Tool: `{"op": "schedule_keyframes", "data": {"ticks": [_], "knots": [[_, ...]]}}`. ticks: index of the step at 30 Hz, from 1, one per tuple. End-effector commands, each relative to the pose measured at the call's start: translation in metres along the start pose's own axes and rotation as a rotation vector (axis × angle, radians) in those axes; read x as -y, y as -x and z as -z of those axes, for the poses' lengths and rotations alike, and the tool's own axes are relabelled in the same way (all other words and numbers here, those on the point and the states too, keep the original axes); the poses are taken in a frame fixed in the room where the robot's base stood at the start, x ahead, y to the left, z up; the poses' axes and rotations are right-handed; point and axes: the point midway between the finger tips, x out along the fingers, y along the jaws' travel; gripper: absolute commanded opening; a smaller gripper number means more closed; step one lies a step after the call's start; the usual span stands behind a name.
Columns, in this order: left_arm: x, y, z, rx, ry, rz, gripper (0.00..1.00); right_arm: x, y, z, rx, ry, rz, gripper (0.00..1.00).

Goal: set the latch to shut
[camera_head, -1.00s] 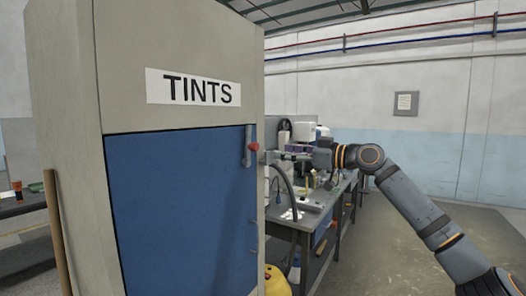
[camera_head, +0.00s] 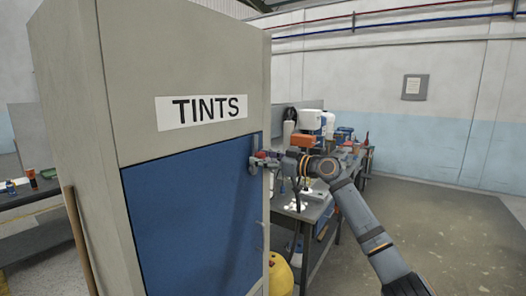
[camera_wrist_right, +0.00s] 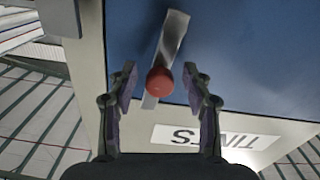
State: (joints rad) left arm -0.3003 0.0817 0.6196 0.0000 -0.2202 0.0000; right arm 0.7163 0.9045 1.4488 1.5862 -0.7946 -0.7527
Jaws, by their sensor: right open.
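The latch is a grey metal bar with a red ball knob (camera_wrist_right: 159,82) on the blue door (camera_head: 190,220) of the cabinet labelled TINTS. In the right wrist view the bar (camera_wrist_right: 173,38) runs slightly tilted, with the knob between my fingers. In the head view my right gripper (camera_head: 258,161) is at the latch by the door's right edge and covers most of it. My right gripper is open, one finger on each side of the knob with a gap at both. My left gripper is not in view.
A workbench (camera_head: 318,208) crowded with bottles and tools stands right of the cabinet, close behind my right arm. A yellow container (camera_head: 281,275) sits on the floor by the cabinet. A wooden pole (camera_head: 80,240) leans at its left. The floor on the right is clear.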

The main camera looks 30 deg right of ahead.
Motion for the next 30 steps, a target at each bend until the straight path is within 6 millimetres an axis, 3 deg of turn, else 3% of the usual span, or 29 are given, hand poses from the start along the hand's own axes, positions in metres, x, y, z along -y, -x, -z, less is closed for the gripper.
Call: {"op": "schedule_keyframes", "data": {"ticks": [7,18,30], "knots": [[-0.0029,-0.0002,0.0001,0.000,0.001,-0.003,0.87,0.0002,-0.0009,-0.0007,0.000,0.001,0.000,0.50],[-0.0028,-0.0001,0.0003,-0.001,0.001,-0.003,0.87,0.0000,-0.0006,-0.0005,0.000,0.001,0.000,0.00],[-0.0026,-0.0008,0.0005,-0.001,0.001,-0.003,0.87,-0.0006,-0.0006,-0.0006,-0.001,-0.008,-0.001,0.00]]}}
